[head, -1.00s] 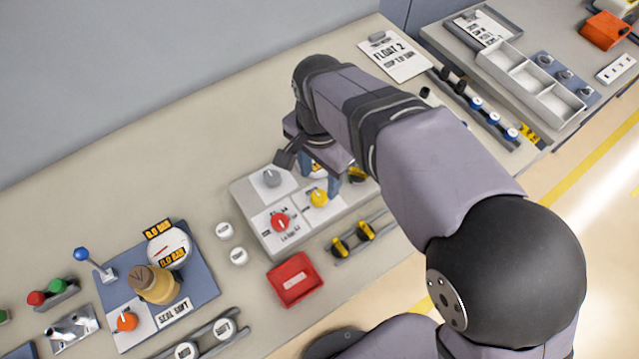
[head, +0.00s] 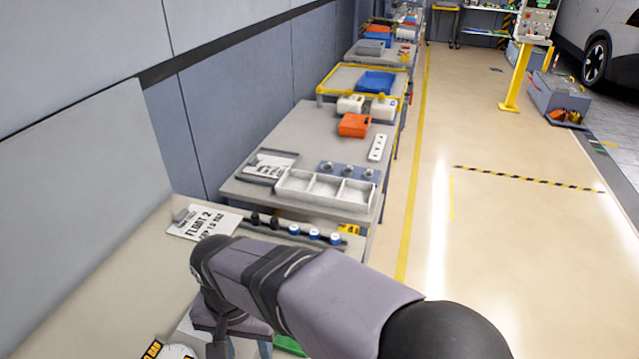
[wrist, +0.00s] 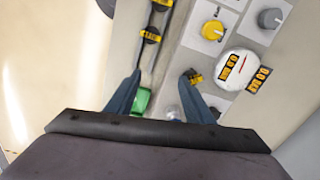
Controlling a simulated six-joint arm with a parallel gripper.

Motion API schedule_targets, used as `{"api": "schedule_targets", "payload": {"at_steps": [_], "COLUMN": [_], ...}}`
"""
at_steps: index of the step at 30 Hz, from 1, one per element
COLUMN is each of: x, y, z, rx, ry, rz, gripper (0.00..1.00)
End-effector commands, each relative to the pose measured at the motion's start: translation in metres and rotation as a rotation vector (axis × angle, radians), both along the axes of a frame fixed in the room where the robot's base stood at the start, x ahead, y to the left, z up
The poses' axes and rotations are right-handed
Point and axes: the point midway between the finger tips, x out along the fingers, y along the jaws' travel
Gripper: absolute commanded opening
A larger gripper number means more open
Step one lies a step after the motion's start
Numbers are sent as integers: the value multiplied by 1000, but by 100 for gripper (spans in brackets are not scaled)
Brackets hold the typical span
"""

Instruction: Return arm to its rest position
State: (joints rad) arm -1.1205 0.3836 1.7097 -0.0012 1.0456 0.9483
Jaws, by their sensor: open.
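My gripper (wrist: 160,92) is open, with its two blue-grey fingers apart and nothing visibly held between them. In the wrist view it hangs above the bench, beside a panel with a yellow knob (wrist: 212,30), a grey knob (wrist: 270,18) and a round gauge (wrist: 243,68). In the head view my arm stretches across the lower middle and my gripper points down at the bottom edge, partly cut off. A green thing (wrist: 141,101) lies below one finger; it also shows in the head view (head: 288,344). A small pale, blurred thing (wrist: 172,112) shows between the fingers.
A FLOAT 2 card (head: 204,222) and a rail with blue-capped fittings (head: 314,235) lie close behind my arm. A second table carries a white compartment tray (head: 325,190) and an orange box (head: 354,125). The floor aisle (head: 490,230) at right is clear.

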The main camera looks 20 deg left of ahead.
Motion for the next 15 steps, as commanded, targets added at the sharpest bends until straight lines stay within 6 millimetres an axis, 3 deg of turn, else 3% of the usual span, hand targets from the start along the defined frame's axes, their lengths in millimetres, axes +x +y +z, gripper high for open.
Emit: {"api": "schedule_targets", "payload": {"at_steps": [1, 3, 6, 10, 15], "x": [24, 49, 75, 92, 87], "y": [-27, -64, -119, -193, -281], "z": [0, -2, -7, -13, -24], "rx": [0, -1, -1, -1, -2], "ry": [0, 0, 0, 0, 0], "rz": [-27, -44, -67, -97, -135], "gripper": [48, 48, 48, 48, 48]}}
